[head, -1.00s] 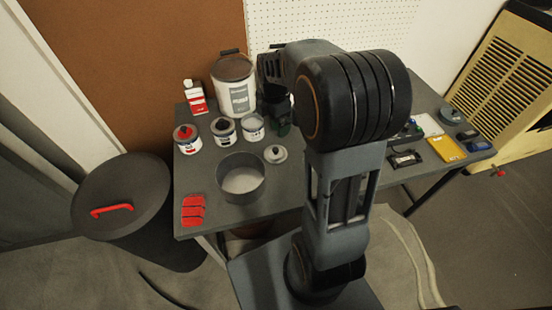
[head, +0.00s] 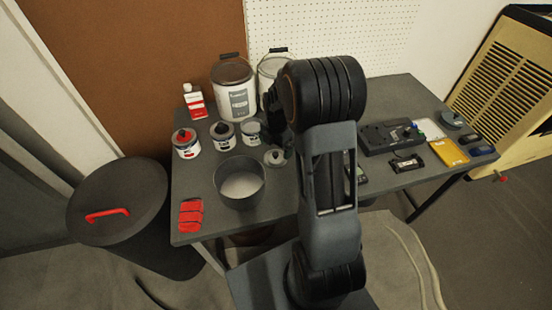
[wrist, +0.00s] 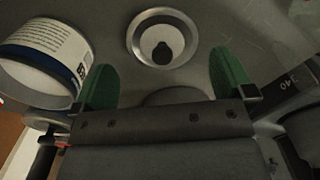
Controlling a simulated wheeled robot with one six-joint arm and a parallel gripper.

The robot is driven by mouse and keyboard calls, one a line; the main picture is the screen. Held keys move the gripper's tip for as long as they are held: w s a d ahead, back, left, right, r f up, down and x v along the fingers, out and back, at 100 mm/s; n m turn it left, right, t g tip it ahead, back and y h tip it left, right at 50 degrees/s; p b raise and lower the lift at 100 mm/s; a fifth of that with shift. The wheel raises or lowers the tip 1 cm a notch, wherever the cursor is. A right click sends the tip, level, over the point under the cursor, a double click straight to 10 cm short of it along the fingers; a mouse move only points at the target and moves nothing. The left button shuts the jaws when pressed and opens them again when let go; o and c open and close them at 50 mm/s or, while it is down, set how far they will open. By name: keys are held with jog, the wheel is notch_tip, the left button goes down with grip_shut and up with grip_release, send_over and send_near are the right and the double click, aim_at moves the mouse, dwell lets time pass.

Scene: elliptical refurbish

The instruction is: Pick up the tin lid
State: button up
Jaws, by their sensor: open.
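The tin lid (head: 274,157), a small round pale lid with a knob, lies on the dark table beside the grey pot. In the wrist view the lid (wrist: 148,52) shows whole, with a shiny rim and dark centre knob, ahead of and between my fingers. My gripper (wrist: 164,82) is open and empty, its two green fingertips spread wide and apart from the lid. In the head view the gripper is mostly dark and partly hidden by my arm, close above the lid. A labelled tin (wrist: 45,55) stands just left of my left finger in the wrist view.
The grey pot (head: 240,200) stands left of the lid. Small tins (head: 222,135) and two large buckets (head: 234,95) stand behind. Red pads (head: 190,215) lie at the front left. Devices and a yellow case (head: 448,152) fill the right side.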

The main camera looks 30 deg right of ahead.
aim_at(277, 153)
jog(key=shift+d+f, duration=0.15)
jog(key=shift+f, duration=2.1)
jog(key=shift+c, duration=0.2)
jog(key=c, duration=0.6)
jog(key=shift+o, duration=0.2)
jog(key=shift+r, duration=0.1)
